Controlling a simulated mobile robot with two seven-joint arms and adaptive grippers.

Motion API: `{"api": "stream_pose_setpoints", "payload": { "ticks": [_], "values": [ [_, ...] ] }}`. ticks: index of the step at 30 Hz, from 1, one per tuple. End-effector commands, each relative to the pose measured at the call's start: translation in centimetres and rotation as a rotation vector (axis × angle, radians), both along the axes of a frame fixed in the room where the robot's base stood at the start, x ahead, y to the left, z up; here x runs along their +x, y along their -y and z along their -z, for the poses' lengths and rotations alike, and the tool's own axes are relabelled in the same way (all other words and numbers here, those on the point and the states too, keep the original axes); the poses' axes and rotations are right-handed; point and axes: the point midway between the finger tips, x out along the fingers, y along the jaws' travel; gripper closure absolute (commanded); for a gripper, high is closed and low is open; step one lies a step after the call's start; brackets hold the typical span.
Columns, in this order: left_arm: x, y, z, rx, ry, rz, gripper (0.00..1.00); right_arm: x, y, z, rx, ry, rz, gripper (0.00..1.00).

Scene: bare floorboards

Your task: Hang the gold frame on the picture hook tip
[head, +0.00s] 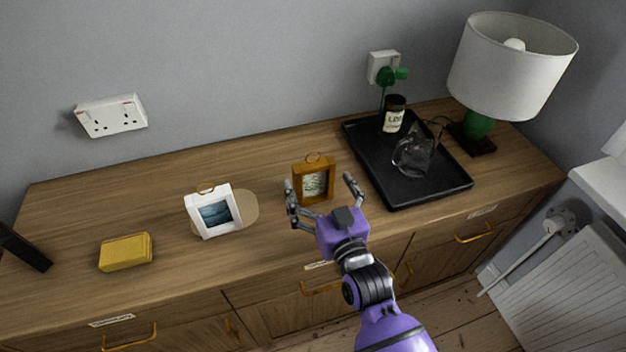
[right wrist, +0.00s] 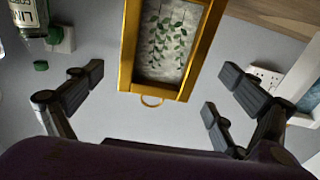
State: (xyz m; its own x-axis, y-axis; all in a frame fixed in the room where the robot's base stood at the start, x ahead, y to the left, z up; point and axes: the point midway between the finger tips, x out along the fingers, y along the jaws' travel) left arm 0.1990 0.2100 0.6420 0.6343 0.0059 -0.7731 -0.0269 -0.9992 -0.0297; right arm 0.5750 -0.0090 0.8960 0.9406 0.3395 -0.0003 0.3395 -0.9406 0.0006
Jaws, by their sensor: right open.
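The gold frame (head: 313,182) stands upright on the wooden sideboard, with a leafy print and a small ring at its top. It shows upside down in the right wrist view (right wrist: 166,90), its ring toward the gripper. My right gripper (head: 321,190) is open and empty, its fingers spread to the left and right of the frame with gaps on both sides. Its fingers also show in the right wrist view (right wrist: 163,84). I cannot tell how far the fingertips reach past the frame's front. I see no picture hook in either view. My left gripper is not in view.
A white frame (head: 228,222) stands on an oval board (head: 250,207) left of the gold frame. A yellow block (head: 125,252) lies farther left. A black tray (head: 440,193) with a dark bottle (head: 394,117) and glass jug (head: 412,155) is at right, near a lamp (head: 508,70).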

Motion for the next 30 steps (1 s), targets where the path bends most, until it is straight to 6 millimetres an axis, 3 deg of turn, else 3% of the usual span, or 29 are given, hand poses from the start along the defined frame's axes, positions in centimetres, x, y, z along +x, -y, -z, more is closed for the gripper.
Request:
{"api": "stream_pose_setpoints", "payload": {
  "ticks": [6, 16, 28, 30],
  "values": [
    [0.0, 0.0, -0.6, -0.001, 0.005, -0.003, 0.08, 3.1, -1.1, -0.4, 0.000, 0.003, -0.001, 0.05],
    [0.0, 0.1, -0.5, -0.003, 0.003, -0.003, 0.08, 3.7, -1.3, -0.2, 0.000, 0.001, 0.000, 0.06],
    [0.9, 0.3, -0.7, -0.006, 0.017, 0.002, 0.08, 3.7, -1.3, -0.2, 0.000, 0.001, 0.000, 0.58],
    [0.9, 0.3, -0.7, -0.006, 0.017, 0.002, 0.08, 3.7, -1.3, -0.3, 0.000, 0.003, 0.000, 0.60]
  ]
}}
